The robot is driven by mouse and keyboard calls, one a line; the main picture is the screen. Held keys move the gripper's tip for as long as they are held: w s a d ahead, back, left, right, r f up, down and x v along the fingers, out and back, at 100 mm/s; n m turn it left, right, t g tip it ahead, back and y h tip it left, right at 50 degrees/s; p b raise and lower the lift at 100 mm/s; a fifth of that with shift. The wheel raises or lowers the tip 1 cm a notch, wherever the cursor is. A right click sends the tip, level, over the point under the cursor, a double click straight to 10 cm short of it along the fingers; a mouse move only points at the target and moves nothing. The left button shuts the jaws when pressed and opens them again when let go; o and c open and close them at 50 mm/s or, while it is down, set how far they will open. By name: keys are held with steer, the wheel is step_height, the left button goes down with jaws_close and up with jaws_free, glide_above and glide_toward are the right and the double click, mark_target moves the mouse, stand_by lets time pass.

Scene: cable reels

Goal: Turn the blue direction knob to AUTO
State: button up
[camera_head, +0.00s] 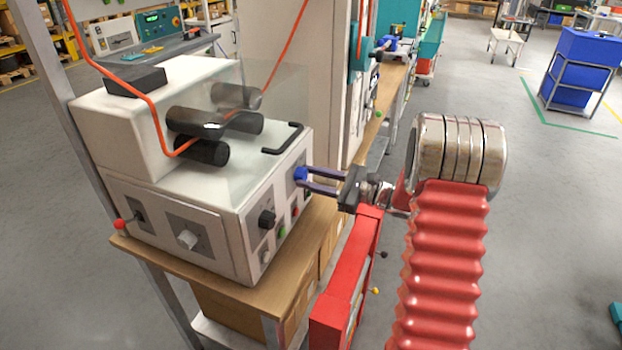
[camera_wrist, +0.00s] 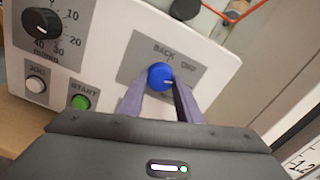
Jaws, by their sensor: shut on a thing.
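The blue direction knob (camera_wrist: 160,76) is on the front panel of the white machine (camera_head: 222,226). In the wrist view it sits on a grey plate where the words BACK and OFF can be read above it. A pale mark on the knob points to the right, below OFF. No AUTO label can be read; the lower part of the plate is hidden behind my gripper. My gripper (camera_wrist: 161,92) is shut on the knob, one purple finger on each side. In the head view the blue knob (camera_head: 300,174) shows between the fingertips of my gripper (camera_head: 306,179).
A black dial (camera_wrist: 42,29), a white jog button (camera_wrist: 37,85) and a green START button (camera_wrist: 81,102) are left of the knob. The machine stands on a wooden bench (camera_head: 272,297). An orange cable (camera_head: 157,115) runs over rollers on the machine.

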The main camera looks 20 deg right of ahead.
steer(key=m, duration=0.6)
steer(key=shift+s+f+m, duration=0.1)
steer(key=shift+m, duration=0.2)
steer(key=m, duration=0.6)
stand_by(0.3)
steer(key=o, duration=1)
steer(key=shift+o, duration=0.2)
steer(key=v, duration=1.3)
steer(key=shift+s+d, duration=0.25)
steer(key=shift+s, duration=0.05)
